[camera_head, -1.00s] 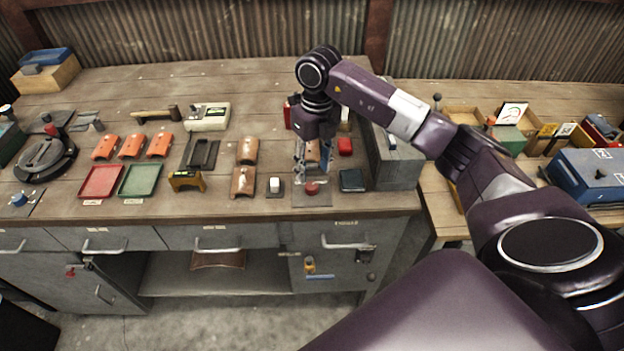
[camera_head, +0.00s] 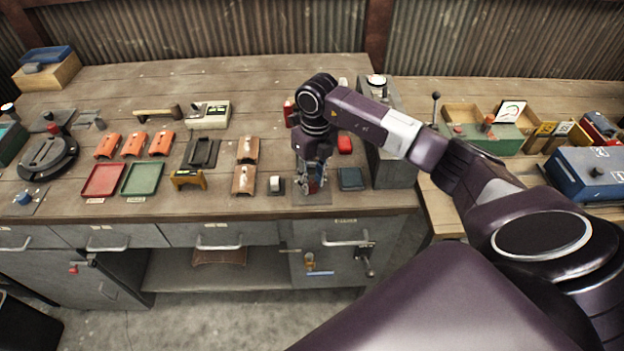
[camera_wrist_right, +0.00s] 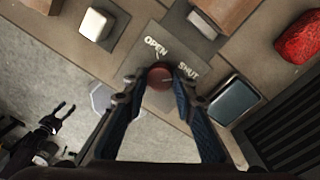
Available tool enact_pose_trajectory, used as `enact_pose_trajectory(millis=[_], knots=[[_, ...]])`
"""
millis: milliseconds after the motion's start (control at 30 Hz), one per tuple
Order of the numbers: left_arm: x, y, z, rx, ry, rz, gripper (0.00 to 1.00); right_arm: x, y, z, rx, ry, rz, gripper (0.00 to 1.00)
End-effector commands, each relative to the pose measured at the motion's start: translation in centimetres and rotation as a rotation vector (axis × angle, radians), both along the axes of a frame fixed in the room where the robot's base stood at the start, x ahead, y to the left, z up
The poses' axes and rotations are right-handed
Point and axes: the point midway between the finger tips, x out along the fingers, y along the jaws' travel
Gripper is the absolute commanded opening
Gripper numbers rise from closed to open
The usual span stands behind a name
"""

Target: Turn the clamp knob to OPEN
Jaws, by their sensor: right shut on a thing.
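The clamp knob is a round dark red knob (camera_wrist_right: 160,76) on a grey plate (camera_wrist_right: 140,47) with the white words OPEN and SHUT. In the head view the knob (camera_head: 313,187) is mostly hidden by my right gripper (camera_head: 312,184). In the right wrist view my right gripper (camera_wrist_right: 157,76) is shut on the knob, with a fingertip on each side. I cannot tell for sure which word the knob points to. My left gripper (camera_wrist_right: 60,118) shows at the left of the right wrist view, over the floor, empty with its fingers apart.
A dark blue block (camera_head: 351,179) lies right of the plate, and a small white-topped block (camera_head: 275,185) lies left. A tall grey box (camera_head: 395,165) stands to the right. The bench's front edge is close.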

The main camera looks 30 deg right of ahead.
Motion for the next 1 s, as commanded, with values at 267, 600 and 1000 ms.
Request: enact_pose_trajectory(millis=[267,600,1000], knots=[[0.0,0.0,-0.2,0.000,0.000,0.000,0.40,0.0,0.0,0.0,0.000,-0.001,0.010,0.01],[0.0,0.0,-2.3,-0.001,0.000,0.000,0.40,0.1,-0.2,-0.3,-0.003,-0.003,0.167,0.01],[0.0,0.0,-6.2,-0.001,0.000,0.000,0.40,0.2,-0.1,-0.3,-0.003,-0.004,0.536,0.01]])
